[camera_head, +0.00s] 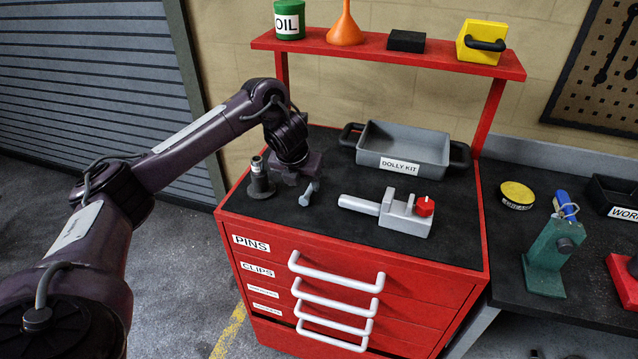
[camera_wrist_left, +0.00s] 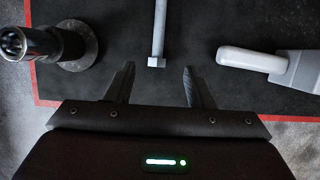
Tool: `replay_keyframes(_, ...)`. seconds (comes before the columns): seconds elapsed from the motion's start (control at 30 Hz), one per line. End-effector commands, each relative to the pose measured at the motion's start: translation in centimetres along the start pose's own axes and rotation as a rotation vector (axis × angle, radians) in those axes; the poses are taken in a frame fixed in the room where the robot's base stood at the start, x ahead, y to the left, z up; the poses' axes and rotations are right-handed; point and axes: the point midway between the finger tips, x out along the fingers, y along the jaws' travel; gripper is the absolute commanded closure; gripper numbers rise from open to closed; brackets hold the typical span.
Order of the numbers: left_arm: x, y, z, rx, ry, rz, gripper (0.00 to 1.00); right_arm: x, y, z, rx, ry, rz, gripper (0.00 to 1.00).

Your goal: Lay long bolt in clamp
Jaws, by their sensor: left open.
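The long bolt (camera_head: 309,194) is a grey bolt lying on the black top of the red tool trolley (camera_head: 350,246). In the left wrist view the bolt (camera_wrist_left: 159,30) points away from me, its square head nearest my fingers. My left gripper (camera_head: 301,178) is close to the bolt; in the wrist view its open fingers (camera_wrist_left: 159,85) stand apart, with the head between and just beyond their tips. Nothing is held. The clamp (camera_head: 402,217) is a grey block with a gap, a red knob and a light rounded bar on its left; part of it shows in the wrist view (camera_wrist_left: 298,70).
A dark upright post on a round base (camera_head: 260,184) stands close left of the gripper. A grey DOLLY KIT tray (camera_head: 402,150) is at the back. A red shelf (camera_head: 385,49) with several items spans above. The top is clear between bolt and clamp.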

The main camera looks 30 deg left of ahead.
Motion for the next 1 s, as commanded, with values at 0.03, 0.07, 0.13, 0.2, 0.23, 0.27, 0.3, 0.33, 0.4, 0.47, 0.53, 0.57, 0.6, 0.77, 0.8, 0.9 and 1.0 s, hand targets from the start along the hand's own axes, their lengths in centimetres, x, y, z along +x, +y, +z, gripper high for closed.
replay_keyframes(0.03, 1.1, -0.1, -0.3, 0.001, 0.004, -0.002, 0.51, 0.7, -0.2, 0.9, 0.0, -0.011, -0.002, 0.4)
replay_keyframes(0.07, 1.5, -0.1, -0.3, -0.001, 0.004, -0.002, 0.51, 0.9, -0.3, 1.5, 0.0, -0.018, -0.003, 0.4)
replay_keyframes(0.13, 2.2, -0.1, -0.3, -0.001, 0.004, -0.003, 0.51, 1.1, -0.5, 3.3, 0.0, -0.043, -0.006, 0.4)
replay_keyframes(0.2, 2.8, 0.0, -0.4, -0.002, 0.006, -0.002, 0.51, 0.9, -0.8, 5.1, 0.0, -0.07, -0.01, 0.4)
replay_keyframes(0.23, 3.1, 0.0, -0.4, -0.001, 0.006, -0.001, 0.51, 0.7, -0.9, 5.7, 0.0, -0.08, -0.011, 0.4)
replay_keyframes(0.27, 3.5, 0.0, -0.4, -0.003, 0.005, -0.001, 0.51, 0.6, -1.0, 6.2, 0.0, -0.088, -0.012, 0.4)
replay_keyframes(0.3, 3.9, 0.1, -0.5, -0.002, 0.007, -0.001, 0.51, 0.1, -1.1, 6.6, 0.0, -0.094, -0.013, 0.4)
replay_keyframes(0.33, 4.3, 0.1, -0.5, -0.003, 0.007, -0.001, 0.51, -0.3, -1.1, 6.7, 0.0, -0.096, -0.013, 0.4)
replay_keyframes(0.4, 5.5, 0.1, -0.6, -0.003, 0.005, -0.001, 0.51, -0.5, -1.0, 6.5, 0.0, -0.093, -0.013, 0.4)
replay_keyframes(0.47, 6.2, 0.1, -0.5, -0.003, 0.003, -0.002, 0.51, -0.5, -0.9, 5.7, -0.001, -0.081, -0.011, 0.4)
replay_keyframes(0.53, 6.8, 0.1, -0.5, -0.002, 0.002, -0.002, 0.51, -0.5, -0.6, 4.2, -0.001, -0.059, -0.008, 0.4)
replay_keyframes(0.57, 7.0, 0.1, -0.5, -0.002, 0.001, -0.002, 0.51, -0.5, -0.6, 3.5, -0.001, -0.049, -0.007, 0.4)
replay_keyframes(0.6, 7.1, 0.1, -0.5, -0.001, 0.0, -0.002, 0.51, -0.5, -0.4, 2.8, -0.001, -0.038, -0.006, 0.4)
replay_keyframes(0.77, 7.2, 0.1, -0.5, -0.001, 0.0, -0.001, 0.51, -0.3, -0.3, 1.9, -0.001, -0.025, -0.004, 0.4)
replay_keyframes(0.8, 7.2, 0.1, -0.5, -0.001, 0.0, -0.001, 0.51, -0.3, -0.3, 2.1, -0.001, -0.028, -0.004, 0.4)
replay_keyframes(0.9, 7.2, 0.1, -0.5, -0.001, 0.0, -0.001, 0.65, -0.3, -0.3, 2.8, -0.001, -0.039, -0.005, 0.4)
replay_keyframes(1.0, 7.2, 0.1, -0.5, -0.001, -0.001, -0.001, 0.78, -0.4, -0.5, 3.8, -0.001, -0.052, -0.007, 0.4)
